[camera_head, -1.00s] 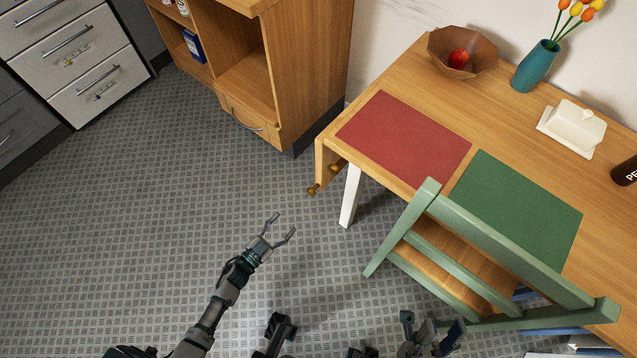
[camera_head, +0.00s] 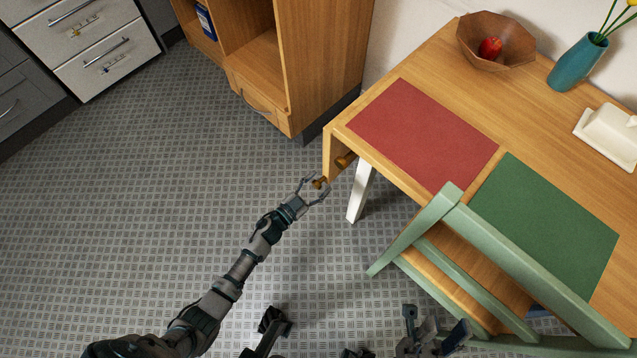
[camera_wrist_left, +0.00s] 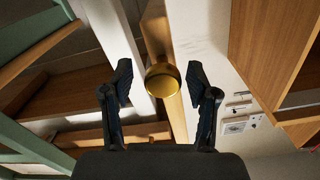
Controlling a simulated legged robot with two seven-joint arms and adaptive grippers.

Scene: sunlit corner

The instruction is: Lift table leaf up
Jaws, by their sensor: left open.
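The wooden table leaf (camera_head: 333,152) hangs down at the table's left end, seen nearly edge-on. In the left wrist view the round knob (camera_wrist_left: 163,80) lies between the open fingertips (camera_wrist_left: 160,82), with gaps visible on both sides. Dark parts at the bottom of the head view appear to be my right gripper (camera_head: 432,332); its jaw state is unclear.
The table (camera_head: 440,75) carries a red mat (camera_head: 420,135), a green mat (camera_head: 545,215), a bowl (camera_head: 515,50), a teal vase (camera_head: 577,62) and a white dish (camera_head: 610,135). A green chair (camera_head: 480,265) stands at its front. A wooden cabinet (camera_head: 325,60) stands behind the leaf. Floor at left is clear.

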